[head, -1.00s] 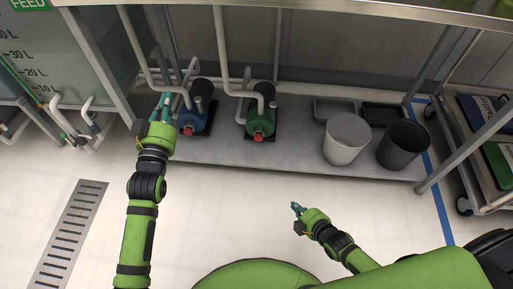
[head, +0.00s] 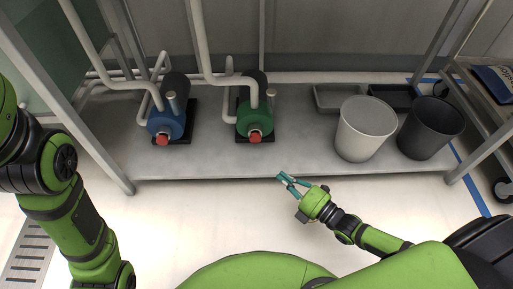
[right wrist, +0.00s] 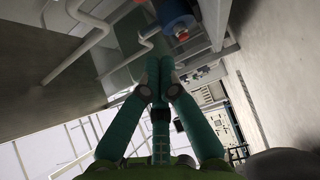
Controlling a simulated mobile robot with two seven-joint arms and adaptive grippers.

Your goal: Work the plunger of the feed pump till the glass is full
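Two pumps stand on the low grey shelf. The blue pump (head: 166,120) has a red knob (head: 162,139) at its front, and the green pump (head: 255,115) has a similar red knob (head: 255,136). Grey pipes rise from both. A blue body with a red end (right wrist: 177,14) shows at the top of the right wrist view. My right gripper (head: 284,178) is at the shelf's front edge, right of and nearer than the green pump, touching neither pump. Its teal fingertips (right wrist: 160,63) are together with nothing between them. My left gripper is out of view. The glass's level is not visible.
A white bin (head: 364,130) and a dark bin (head: 430,128) stand on the shelf's right, with shallow trays (head: 340,98) behind. Shelf posts (head: 85,125) stand at both sides. A cart (head: 490,110) is at far right. The floor before the shelf is clear.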

